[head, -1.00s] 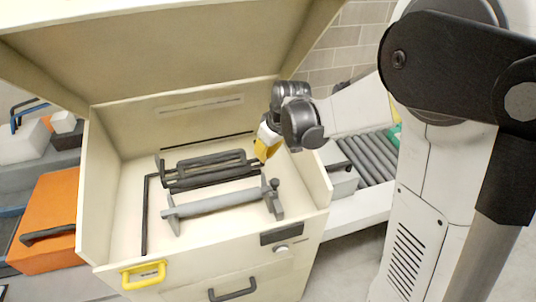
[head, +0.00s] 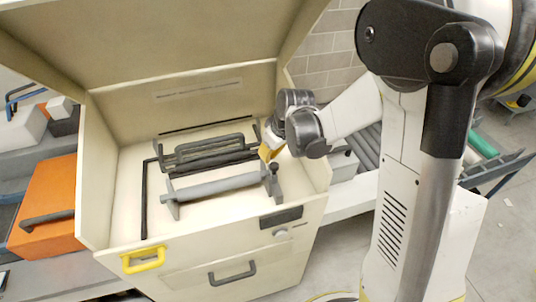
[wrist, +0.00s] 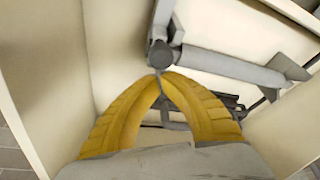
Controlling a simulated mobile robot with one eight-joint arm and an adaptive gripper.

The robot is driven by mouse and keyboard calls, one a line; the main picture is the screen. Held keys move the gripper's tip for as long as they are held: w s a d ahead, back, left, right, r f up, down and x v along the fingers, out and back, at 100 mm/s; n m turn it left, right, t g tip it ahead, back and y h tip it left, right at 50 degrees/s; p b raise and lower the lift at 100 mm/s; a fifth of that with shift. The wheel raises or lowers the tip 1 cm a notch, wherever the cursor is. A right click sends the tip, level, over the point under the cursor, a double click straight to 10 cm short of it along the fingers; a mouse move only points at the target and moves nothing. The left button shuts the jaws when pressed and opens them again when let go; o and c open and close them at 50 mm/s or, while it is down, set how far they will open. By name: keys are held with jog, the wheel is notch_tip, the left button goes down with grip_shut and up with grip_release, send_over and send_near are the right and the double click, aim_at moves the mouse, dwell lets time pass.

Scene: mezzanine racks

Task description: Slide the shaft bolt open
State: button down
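The shaft bolt (head: 215,186) is a grey round bar lying between two upright brackets inside the open cream box. A dark knob (head: 273,168) stands up at its right end; it also shows in the wrist view (wrist: 161,54). My gripper (head: 266,157) has yellow fingers and hangs just above and beside the knob. In the wrist view its fingertips (wrist: 163,74) are together, right at the knob's near side. The knob's head lies beyond the tips, not visibly between them. Whether the tips touch it I cannot tell.
Dark handle bars (head: 208,152) lie behind the bolt in the box. The box's right wall (head: 311,182) is close to my gripper, and its raised lid (head: 150,45) leans above. A yellow handle (head: 143,260) sits on the front; an orange case (head: 48,205) stands at the left.

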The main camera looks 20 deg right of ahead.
aim_at(273, 168)
jog(key=s, duration=0.5)
jog(key=shift+w, duration=0.15)
jog(key=shift+b, duration=0.3)
